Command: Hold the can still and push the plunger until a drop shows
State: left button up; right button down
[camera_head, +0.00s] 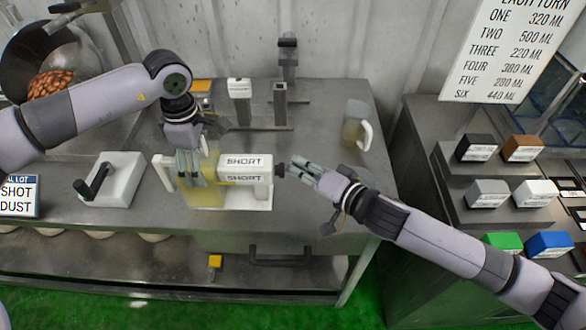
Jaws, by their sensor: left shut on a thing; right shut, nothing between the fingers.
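The can lies on its side in a white cradle (245,204) on the grey bench. It has a yellowish body (205,198) at the left and a white block marked SHORT (240,168) at the right. My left gripper (190,180) comes down from above and is shut on the can's yellowish part; its fingers hide some of it. A dark plunger end (281,169) sticks out at the right. My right gripper (298,168) is shut and empty, its tips right by the plunger; I cannot tell whether they touch. I see no drop.
A clear jug with a white handle (355,127) stands behind on the right. Upright grey fixtures (280,103) stand at the back. A white box with a black lever (112,180) is at the left. Coloured blocks sit on the right-hand shelves (450,205).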

jog(key=shift+d, duration=1.5)
jog(key=shift+d, duration=0.1)
jog(key=shift+d, duration=2.4)
dwell(0.4)
jog(key=shift+w+d+f, duration=0.15)
jog(key=shift+w+d, duration=0.2)
jog(key=shift+d, duration=0.2)
jog(key=shift+d+f+h, duration=0.15)
jog(key=shift+d+h, duration=0.15)
jog(key=shift+d, duration=0.3)
jog(key=shift+s+d+r, duration=0.15)
jog(key=shift+s+d, duration=0.05)
jog(key=shift+d, duration=0.25)
jog(key=shift+s+d+r, duration=0.1)
jog(key=shift+s+d, duration=0.05)
jog(key=shift+d, duration=0.25)
